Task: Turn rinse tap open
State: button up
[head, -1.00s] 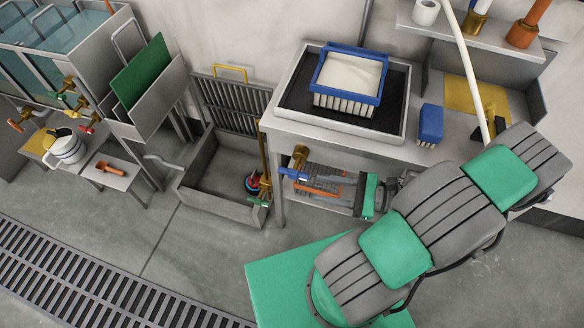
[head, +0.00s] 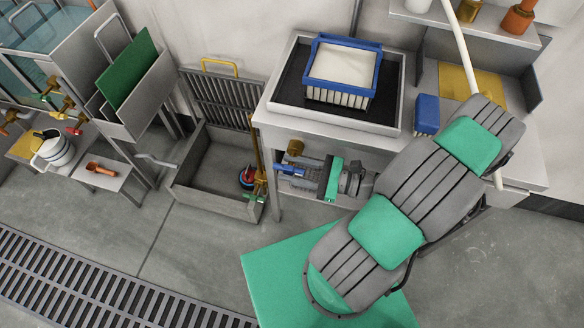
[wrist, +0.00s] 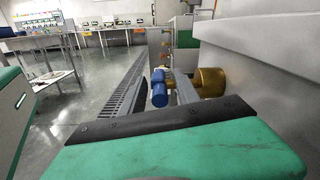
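A tap with a blue lever handle (head: 288,168) and a brass body (head: 295,147) sits under the front left of the bench. In the wrist view, the blue handle (wrist: 159,88) is ahead of my gripper, with the brass body (wrist: 210,82) to its right. My gripper (head: 303,172) is level with the handle and points at it from the right. Its grey fingers (wrist: 162,92) look apart, one on each side of the handle, with a gap showing at right. Whether either finger touches the handle is unclear. The green and black gripper housing hides the lower wrist view.
A floor grate (head: 90,290) crosses the lower left. The floor between is clear.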

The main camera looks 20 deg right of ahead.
grip_shut()
